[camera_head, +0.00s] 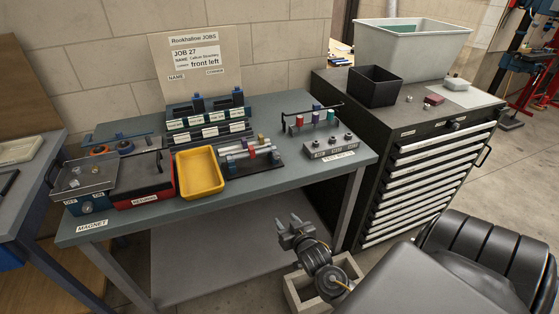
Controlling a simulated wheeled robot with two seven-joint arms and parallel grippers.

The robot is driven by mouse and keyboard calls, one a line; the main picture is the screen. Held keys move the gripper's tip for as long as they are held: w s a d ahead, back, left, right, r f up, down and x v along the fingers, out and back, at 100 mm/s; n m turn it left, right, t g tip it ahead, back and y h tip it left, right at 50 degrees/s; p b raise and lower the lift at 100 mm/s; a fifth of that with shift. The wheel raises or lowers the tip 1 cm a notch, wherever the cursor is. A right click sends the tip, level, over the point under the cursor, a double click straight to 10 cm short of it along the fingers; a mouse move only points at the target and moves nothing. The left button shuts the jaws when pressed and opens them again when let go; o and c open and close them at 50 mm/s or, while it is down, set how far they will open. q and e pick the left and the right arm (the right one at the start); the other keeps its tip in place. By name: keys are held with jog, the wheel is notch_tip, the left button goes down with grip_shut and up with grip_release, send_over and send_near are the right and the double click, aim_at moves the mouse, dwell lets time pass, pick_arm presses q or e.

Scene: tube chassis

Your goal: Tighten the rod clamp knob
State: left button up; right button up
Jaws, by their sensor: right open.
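A rod fixture (252,158) with pale rods, a red part and a dark base sits on the bench, right of the yellow tray. Right of it is a grey block (328,147) with several dark round knobs and a rail of coloured hanging pieces behind it. I cannot tell for sure which knob is the rod clamp knob at this size. My right gripper (294,228) is open and empty, in front of the bench's front edge and below its top, apart from both fixtures. My left gripper is not in view.
The bench (130,226) also holds a yellow tray (200,172), a red-and-black box (143,185), a grey tray unit (90,178) and labelled racks (207,126). A drawer cabinet (432,167) stands at the right. A pale open box (297,293) is on the floor below my gripper.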

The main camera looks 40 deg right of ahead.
aim_at(277, 158)
notch_tip(277, 158, up, 17)
jog(key=d+m+t+h, duration=0.2)
jog(key=t, duration=0.1)
jog(key=p+x, duration=0.2)
jog(key=x, duration=0.9)
jog(key=shift+a+f, duration=0.15)
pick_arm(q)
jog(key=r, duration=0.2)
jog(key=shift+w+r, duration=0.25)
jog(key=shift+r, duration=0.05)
pick_arm(e)
grip_shut()
